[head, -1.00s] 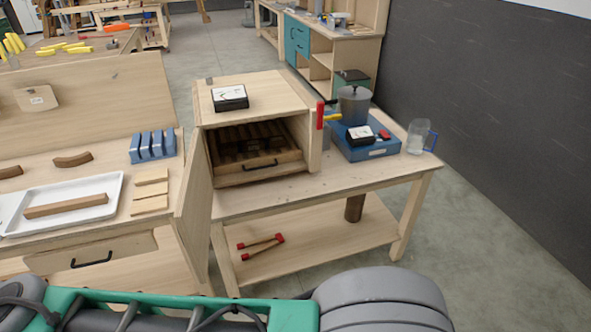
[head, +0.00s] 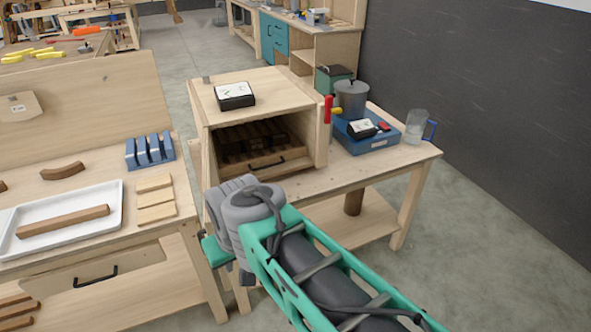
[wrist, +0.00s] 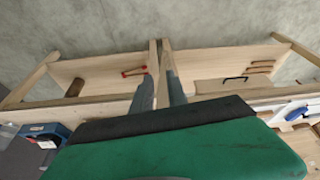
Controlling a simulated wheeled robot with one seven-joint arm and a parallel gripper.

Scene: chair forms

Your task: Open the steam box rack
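The steam box (head: 285,92) is a pale wooden box with an open front on the wooden workbench. Its dark slatted rack (head: 262,163) sits inside, with a black bar handle on its front board. My gripper is below and in front of the box in the head view, where a grey wrist joint and a green part show but the fingertips are hidden. In the wrist view my gripper (wrist: 160,90) shows two narrow grey fingers standing apart, with nothing held between them. The rack does not show clearly in the wrist view.
A black-and-white device (head: 233,95) lies on the box. A red clamp handle (head: 328,109) is at its right edge. A pot (head: 351,99), blue unit (head: 366,141) and glass mug (head: 416,127) stand right. The left bench (head: 90,236) is close beside the arm.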

